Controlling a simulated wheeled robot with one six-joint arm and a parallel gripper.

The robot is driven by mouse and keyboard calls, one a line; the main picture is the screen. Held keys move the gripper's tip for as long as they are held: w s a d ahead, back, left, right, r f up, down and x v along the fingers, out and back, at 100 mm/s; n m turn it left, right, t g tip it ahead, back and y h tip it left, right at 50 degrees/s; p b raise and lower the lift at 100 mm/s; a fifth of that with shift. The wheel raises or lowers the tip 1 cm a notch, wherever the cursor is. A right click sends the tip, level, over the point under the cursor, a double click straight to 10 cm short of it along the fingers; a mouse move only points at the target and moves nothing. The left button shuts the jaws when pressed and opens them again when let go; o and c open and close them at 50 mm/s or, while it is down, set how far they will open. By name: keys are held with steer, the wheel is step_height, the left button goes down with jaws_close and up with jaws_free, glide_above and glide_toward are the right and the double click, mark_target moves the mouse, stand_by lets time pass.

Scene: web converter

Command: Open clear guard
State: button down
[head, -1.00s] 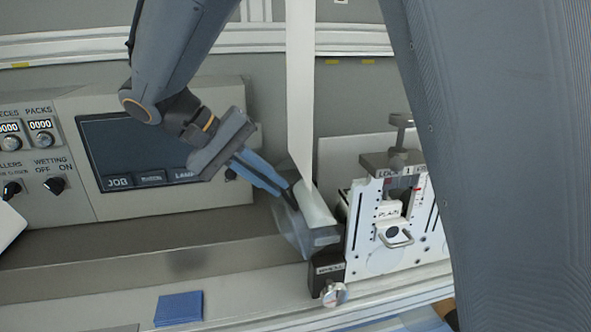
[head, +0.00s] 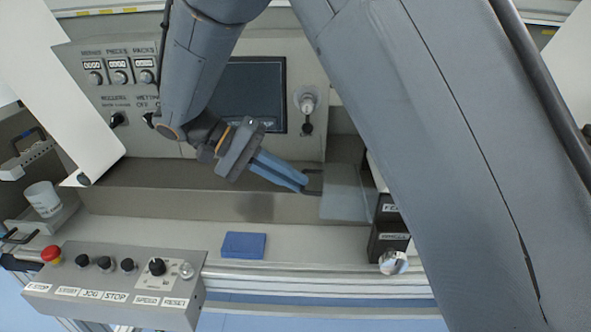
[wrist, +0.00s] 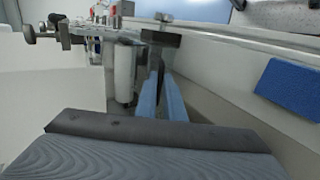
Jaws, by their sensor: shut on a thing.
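The clear guard (head: 345,194) shows in the head view as a translucent grey panel beside the black blocks, right of the screen. My gripper (head: 312,184) is at its left edge, with the blue fingers pointing right and the dark tips closed on that edge. In the wrist view my gripper (wrist: 156,72) has its fingers close together. The exact grip on the guard is hard to make out there. My arm hides what lies to the right of the guard.
A control panel with a dark screen (head: 250,92) stands behind my gripper. A blue block (head: 243,245) lies on the ledge in front. A button box (head: 115,284) with a red stop button (head: 51,253) is at the front left. A metal knob (head: 393,262) sits below the guard.

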steer(key=shift+s+a+f, duration=0.1)
steer(key=shift+f, duration=0.7)
steer(key=c, duration=1.9)
jaws_free()
steer(key=shift+a+f, duration=0.1)
steer(key=shift+a, duration=0.05)
steer(key=shift+o, duration=0.2)
steer(key=shift+r, duration=0.25)
steer(key=b+v, duration=0.2)
steer(key=v, duration=0.5)
steer(key=shift+a+r+b, duration=0.15)
steer(key=shift+a+b, duration=0.15)
